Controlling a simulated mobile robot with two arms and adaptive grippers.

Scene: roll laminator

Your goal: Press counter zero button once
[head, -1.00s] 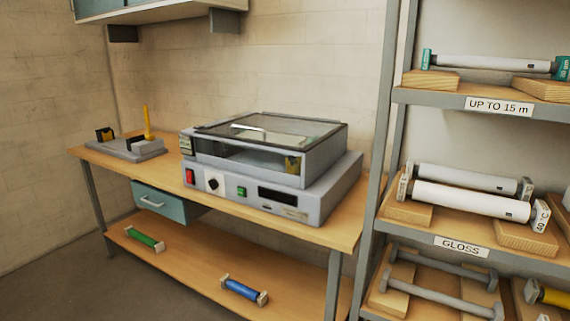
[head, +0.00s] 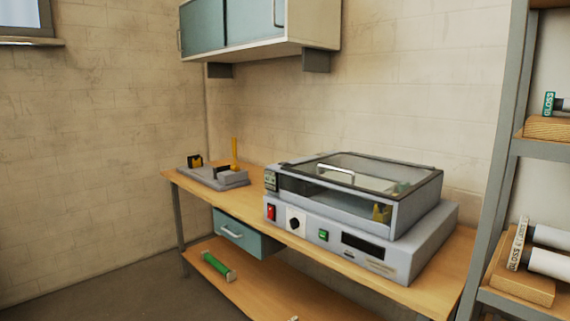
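The roll laminator (head: 345,215) is a grey machine with a clear lid, on the wooden workbench (head: 440,285). Its front panel carries a red switch (head: 271,212), a black knob on a white plate (head: 295,222), a green button (head: 323,235) and a dark display (head: 363,244). A small slot or key (head: 349,254) sits below the display. A small grey-green panel (head: 271,180) is on the upper left front corner. Labels are too small to read, so I cannot tell which control is the counter zero button. Neither of my grippers is in view.
A grey fixture with a yellow post (head: 234,153) stands at the bench's left end. A blue drawer (head: 240,233) hangs below the bench top. A green roll (head: 217,266) lies on the lower shelf. A wall cabinet (head: 255,25) hangs above. A roll rack (head: 505,150) stands at right. Floor at left looks clear.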

